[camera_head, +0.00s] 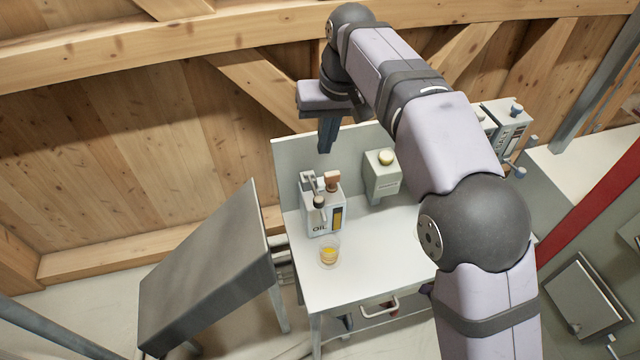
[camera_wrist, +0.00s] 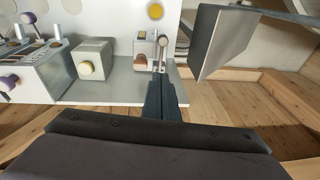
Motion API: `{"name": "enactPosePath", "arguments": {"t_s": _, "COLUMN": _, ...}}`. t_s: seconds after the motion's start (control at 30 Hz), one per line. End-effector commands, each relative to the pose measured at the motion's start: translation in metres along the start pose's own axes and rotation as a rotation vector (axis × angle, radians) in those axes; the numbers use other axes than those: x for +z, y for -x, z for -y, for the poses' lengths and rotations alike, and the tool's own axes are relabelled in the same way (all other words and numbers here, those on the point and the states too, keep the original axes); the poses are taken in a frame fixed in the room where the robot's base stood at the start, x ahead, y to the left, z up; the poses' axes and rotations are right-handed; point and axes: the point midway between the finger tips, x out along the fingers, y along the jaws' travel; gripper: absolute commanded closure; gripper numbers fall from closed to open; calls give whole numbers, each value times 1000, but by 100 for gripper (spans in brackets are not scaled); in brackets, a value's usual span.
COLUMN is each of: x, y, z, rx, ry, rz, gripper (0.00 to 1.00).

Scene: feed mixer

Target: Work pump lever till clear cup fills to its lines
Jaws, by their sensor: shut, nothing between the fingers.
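The oil dispenser (camera_head: 312,218), a light box marked OIL, stands on the white table. Its pump lever (camera_head: 311,186) has a dark round knob (camera_head: 319,202) at the front, and a brown cap sits on top. The clear cup (camera_head: 329,256) stands on the table in front of the dispenser with some amber liquid in it; its lines are too small to read. My gripper (camera_head: 327,140) is shut and empty, above and behind the dispenser, apart from it. In the wrist view my shut fingers (camera_wrist: 162,90) point toward the dispenser (camera_wrist: 146,48).
A grey box with a yellow button (camera_head: 382,176) stands right of the dispenser. A white panel backs the white table (camera_head: 345,290). A grey slanted board (camera_head: 205,270) is at the left. Further machines with knobs (camera_head: 508,125) stand at the right, partly behind my arm.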

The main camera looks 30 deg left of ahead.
Motion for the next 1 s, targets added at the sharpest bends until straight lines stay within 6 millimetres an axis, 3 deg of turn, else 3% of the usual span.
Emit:
{"name": "enactPosePath", "arguments": {"t_s": 0.27, "x": 0, "y": -15, "z": 0, "rx": 0, "ry": 0, "rz": 3, "gripper": 100}}
{"name": "enactPosePath", "arguments": {"t_s": 0.77, "x": 1, "y": -102, "z": 0, "rx": 1, "ry": 0, "rz": 6, "gripper": 100}}
{"name": "enactPosePath", "arguments": {"t_s": 1.0, "x": 18, "y": -116, "z": 0, "rx": 1, "ry": 1, "rz": 2, "gripper": 100}}
